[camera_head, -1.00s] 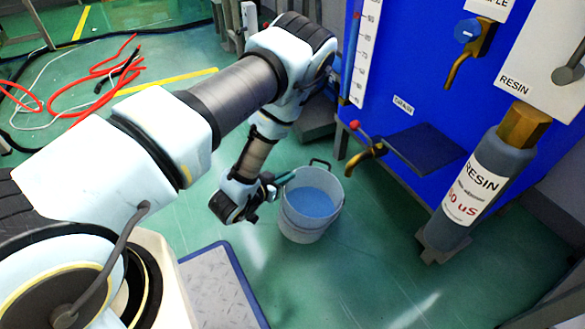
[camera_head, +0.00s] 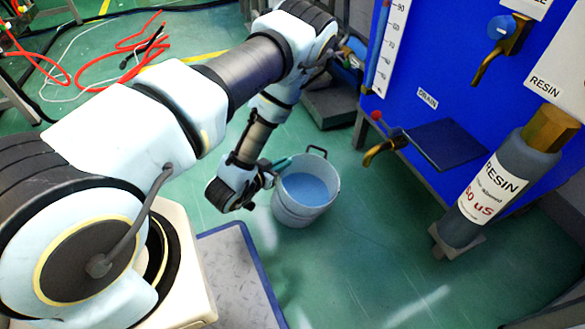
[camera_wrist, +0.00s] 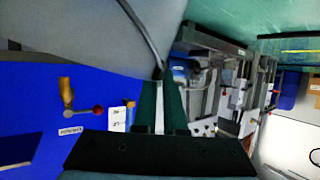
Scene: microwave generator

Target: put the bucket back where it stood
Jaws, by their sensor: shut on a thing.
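The bucket (camera_head: 303,213) is light grey and holds blue liquid (camera_head: 305,189). In the head view it is upright, left of the drain tap; I cannot tell whether its base touches the floor. My gripper (camera_head: 275,173) is shut on the bucket at the left side of its rim. The far part of the handle shows above the rim. In the wrist view the bucket's grey wall (camera_wrist: 70,35) fills the upper left, and my gripper (camera_wrist: 160,115) is close against it.
A blue machine (camera_head: 420,80) stands right, with a drain tap (camera_head: 385,148) and a small shelf (camera_head: 445,143). A resin cylinder (camera_head: 490,190) is farther right. A metal-topped platform (camera_head: 235,270) lies in front. Red hoses (camera_head: 110,65) lie back left. Green floor right of the bucket is clear.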

